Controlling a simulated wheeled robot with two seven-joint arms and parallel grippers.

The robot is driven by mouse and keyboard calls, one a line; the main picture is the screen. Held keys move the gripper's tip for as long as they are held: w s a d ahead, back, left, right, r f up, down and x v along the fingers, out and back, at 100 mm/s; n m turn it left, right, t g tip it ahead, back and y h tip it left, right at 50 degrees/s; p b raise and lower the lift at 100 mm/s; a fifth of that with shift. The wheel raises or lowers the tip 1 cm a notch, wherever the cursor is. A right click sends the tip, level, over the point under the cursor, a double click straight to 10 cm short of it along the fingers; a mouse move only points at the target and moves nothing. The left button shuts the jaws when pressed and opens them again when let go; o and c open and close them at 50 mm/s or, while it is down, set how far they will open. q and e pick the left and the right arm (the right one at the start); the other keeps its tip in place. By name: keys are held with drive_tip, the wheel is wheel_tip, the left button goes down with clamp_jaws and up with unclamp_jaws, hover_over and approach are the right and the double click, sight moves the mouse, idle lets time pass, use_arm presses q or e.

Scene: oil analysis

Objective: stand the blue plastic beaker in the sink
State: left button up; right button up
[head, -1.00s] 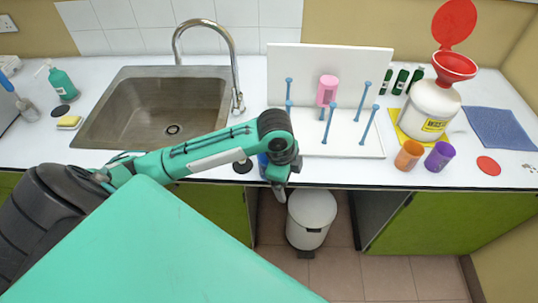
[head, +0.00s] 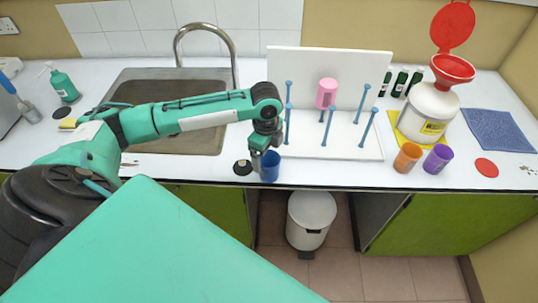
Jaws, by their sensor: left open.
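The blue plastic beaker (head: 270,168) stands upright on the counter near its front edge, in front of the drying rack's left end. My left gripper (head: 259,158) is open, pointing down right at the beaker's left side; I cannot tell whether a finger touches it. The sink (head: 190,140) is set in the counter to the left, brown-grey inside, and my left arm crosses over it and hides part of it. My right gripper is not in view.
The peg rack (head: 345,148) with a pink beaker (head: 326,93) stands to the right. The tap (head: 205,28) arches behind the sink. Orange (head: 408,157) and purple (head: 438,159) cups stand farther right.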

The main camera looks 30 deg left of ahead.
sight(269, 164)
use_arm(q)
drive_tip(key=shift+f, duration=0.7)
drive_tip(key=shift+d+f+p, duration=0.1)
drive_tip(key=shift+f+p, duration=0.2)
drive_tip(key=f, duration=0.1)
drive_tip(key=f+p, duration=0.1)
drive_tip(key=f, duration=0.1)
drive_tip(key=shift+w+d+f, duration=0.15)
drive_tip(key=shift+d+f, duration=0.15)
drive_tip(key=shift+f, duration=0.55)
drive_tip(key=c, duration=1.1)
drive_tip(key=shift+c, duration=0.2)
drive_tip(key=shift+r, duration=0.15)
